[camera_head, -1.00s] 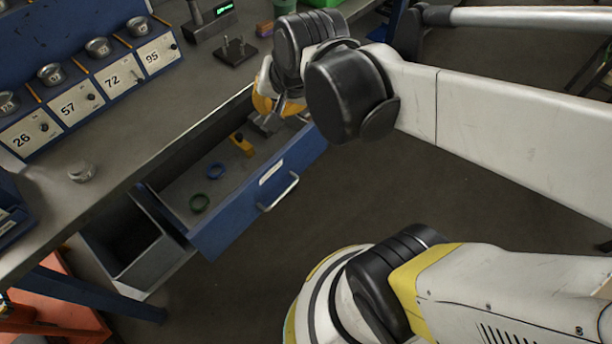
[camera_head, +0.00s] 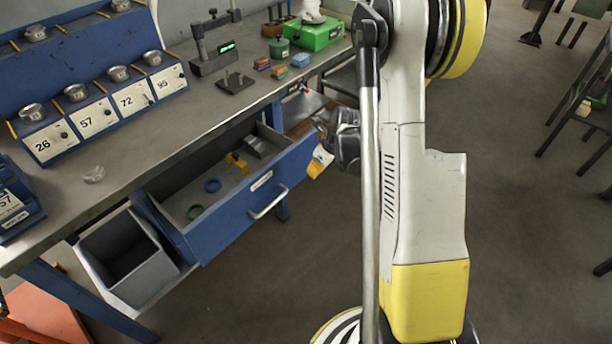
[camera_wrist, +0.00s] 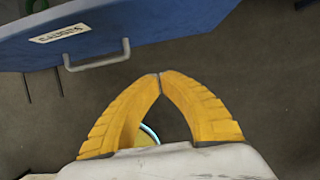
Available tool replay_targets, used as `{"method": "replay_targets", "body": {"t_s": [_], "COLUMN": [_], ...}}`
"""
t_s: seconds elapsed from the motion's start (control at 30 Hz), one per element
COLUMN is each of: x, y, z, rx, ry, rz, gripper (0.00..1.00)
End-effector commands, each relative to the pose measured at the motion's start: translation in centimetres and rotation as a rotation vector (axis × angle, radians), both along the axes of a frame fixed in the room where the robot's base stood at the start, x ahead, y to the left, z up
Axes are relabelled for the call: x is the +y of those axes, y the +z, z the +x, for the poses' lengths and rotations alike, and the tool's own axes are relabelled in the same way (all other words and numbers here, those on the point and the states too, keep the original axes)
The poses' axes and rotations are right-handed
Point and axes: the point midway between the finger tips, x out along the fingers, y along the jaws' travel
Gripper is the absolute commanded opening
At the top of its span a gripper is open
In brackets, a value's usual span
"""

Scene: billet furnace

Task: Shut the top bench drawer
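The top bench drawer, with a blue front (camera_head: 235,221) and a bar handle (camera_head: 268,203), stands pulled out from under the bench.
A grey open bin (camera_head: 125,262) sticks out below and left of the drawer. The bench top (camera_head: 150,135) carries a numbered rack (camera_head: 100,115), a stand with a green display (camera_head: 213,60) and a green box (camera_head: 314,34). Open floor lies in front of the drawer.

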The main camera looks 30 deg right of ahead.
Motion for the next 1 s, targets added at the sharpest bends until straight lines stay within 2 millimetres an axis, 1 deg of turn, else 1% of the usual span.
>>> {"method": "replay_targets", "body": {"t_s": [0.3,0.47,0.5,0.6,0.7,0.8,1.0], "x": [0.8,1.2,1.5,1.9,2.2,2.3,2.3], "y": [-6.2,-9.2,-8.9,-8.7,-8.6,-8.5,-8.4], "z": [2.2,3.4,4.2,5.5,6.4,6.9,7.1], "rx": [-0.001,-0.001,-0.002,-0.001,-0.001,-0.001,-0.001], "ry": [0.005,0.005,0.006,0.006,0.005,0.004,0.004], "rz": [-0.002,-0.002,-0.002,-0.003,-0.003,-0.003,-0.003], "gripper": [0.0,0.0,0.0,0.0,0.0,0.0,0.0]}}
